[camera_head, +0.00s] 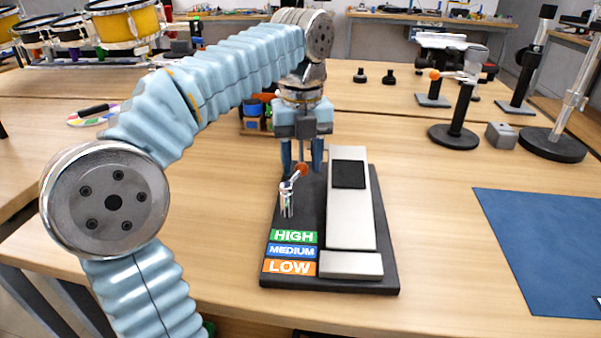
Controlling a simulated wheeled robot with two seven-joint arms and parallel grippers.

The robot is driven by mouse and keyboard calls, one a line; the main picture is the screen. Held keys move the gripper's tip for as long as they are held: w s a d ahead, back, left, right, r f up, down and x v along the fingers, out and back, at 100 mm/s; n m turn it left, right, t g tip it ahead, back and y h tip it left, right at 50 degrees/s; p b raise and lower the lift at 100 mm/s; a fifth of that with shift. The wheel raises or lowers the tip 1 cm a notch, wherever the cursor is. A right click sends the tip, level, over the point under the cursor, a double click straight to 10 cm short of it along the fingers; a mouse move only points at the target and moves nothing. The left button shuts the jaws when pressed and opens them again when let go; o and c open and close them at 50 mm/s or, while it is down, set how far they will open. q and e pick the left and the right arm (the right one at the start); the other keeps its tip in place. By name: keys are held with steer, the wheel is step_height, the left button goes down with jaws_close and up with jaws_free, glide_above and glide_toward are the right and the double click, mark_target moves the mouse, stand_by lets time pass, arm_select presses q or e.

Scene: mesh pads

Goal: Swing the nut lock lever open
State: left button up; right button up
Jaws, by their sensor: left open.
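The nut lock lever (294,180) is a short silver lever with an orange-red tip. It rises at a tilt from a silver post (287,202) on a dark base board (312,215). My left gripper (302,165) points down from above at the far end of the board. Its blue fingers are apart, one on each side of the lever's tip as seen from here. I cannot tell whether a finger touches the lever. The right gripper is not in view.
The board carries HIGH, MEDIUM and LOW labels (291,251) and a raised silver block with a black pad (349,174). A blue mat (545,245) lies at right. Black stands (455,130) stand behind it. Bare table lies on both sides of the board.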

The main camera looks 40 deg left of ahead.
arm_select(q)
steer(key=c, duration=0.8)
steer(key=shift+s+a, duration=0.25)
steer(key=shift+a, duration=0.3)
steer(key=shift+s+a, duration=0.25)
steer(key=shift+a, duration=0.25)
jaws_close()
steer(key=shift+s+a, duration=0.55)
steer(key=shift+s, duration=0.05)
steer(key=shift+s+a, duration=0.3)
